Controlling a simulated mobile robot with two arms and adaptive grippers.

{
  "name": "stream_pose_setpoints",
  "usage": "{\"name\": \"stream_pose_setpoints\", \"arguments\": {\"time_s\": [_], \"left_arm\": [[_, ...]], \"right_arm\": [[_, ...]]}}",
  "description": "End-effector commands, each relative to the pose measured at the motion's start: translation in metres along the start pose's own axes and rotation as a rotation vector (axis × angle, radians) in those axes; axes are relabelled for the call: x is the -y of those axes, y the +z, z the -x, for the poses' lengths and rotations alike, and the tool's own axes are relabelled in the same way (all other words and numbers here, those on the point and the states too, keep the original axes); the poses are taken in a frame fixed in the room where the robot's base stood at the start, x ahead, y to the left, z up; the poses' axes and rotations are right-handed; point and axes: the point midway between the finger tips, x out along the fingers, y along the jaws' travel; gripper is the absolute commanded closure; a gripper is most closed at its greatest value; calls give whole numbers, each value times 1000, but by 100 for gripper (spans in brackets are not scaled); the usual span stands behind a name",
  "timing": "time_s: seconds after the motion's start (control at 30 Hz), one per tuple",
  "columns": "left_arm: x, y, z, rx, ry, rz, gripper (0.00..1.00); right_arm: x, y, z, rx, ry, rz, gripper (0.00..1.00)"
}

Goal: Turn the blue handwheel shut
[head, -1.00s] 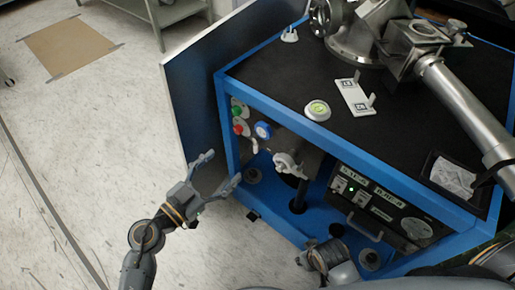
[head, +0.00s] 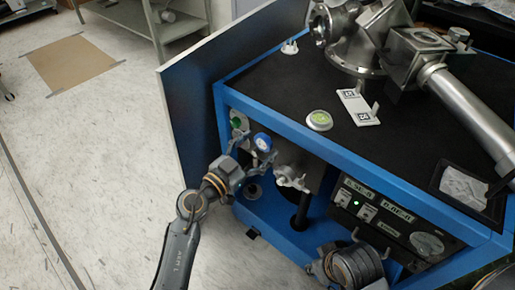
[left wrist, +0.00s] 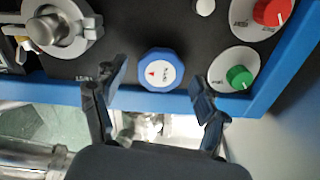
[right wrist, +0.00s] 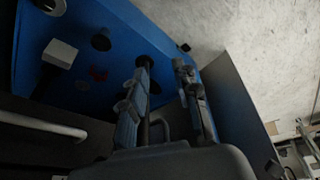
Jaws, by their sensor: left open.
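The blue handwheel (head: 262,142) with a white centre is on the front panel of the blue-framed cart. It also shows in the left wrist view (left wrist: 161,69), with a red triangle on its white face. My left gripper (head: 253,150) is open at the panel. In the left wrist view its fingers lie on either side of the wheel, with visible gaps; I cannot tell how deep they reach. My right gripper (right wrist: 165,90) has its fingers apart, with nothing clearly held, near blue cart surfaces in the right wrist view.
Close beside the handwheel are a green knob (left wrist: 239,77), a red knob (left wrist: 272,12) and a silver valve handle (left wrist: 57,27). Metal piping (head: 440,85) is on the black top.

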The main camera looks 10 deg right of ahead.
Motion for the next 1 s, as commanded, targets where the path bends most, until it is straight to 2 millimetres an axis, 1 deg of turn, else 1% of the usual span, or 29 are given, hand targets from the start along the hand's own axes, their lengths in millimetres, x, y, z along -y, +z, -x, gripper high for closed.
{"name": "stream_pose_setpoints", "arguments": {"time_s": [0.27, 0.3, 0.37, 0.4, 0.53, 0.57, 0.8, 1.0], "left_arm": [[0, 0, -2, 0, 0, 0, 27], [0, 0, -1, 0, 0, 0, 31], [0, 0, -1, 0, 0, 0, 43], [0, 0, -1, 0, 0, 0, 52], [0, 0, -1, 0, 0, 0, 78], [0, 0, -1, 0, 0, 0, 81], [0, -1, -1, 0, 0, -14, 82], [1, -2, -1, 3, -1, -84, 82]], "right_arm": [[0, 0, 2, 1, 1, 0, 70], [0, 0, 2, 1, 1, 0, 70], [0, 0, 2, 1, 1, 0, 70], [0, 0, 2, 1, 1, 0, 70], [0, 0, 2, 1, 1, 0, 70], [0, 0, 2, 1, 1, 0, 70], [0, -2, 2, -6, 1, 0, 70], [2, 3, -34, 22, -4, 2, 70]]}}
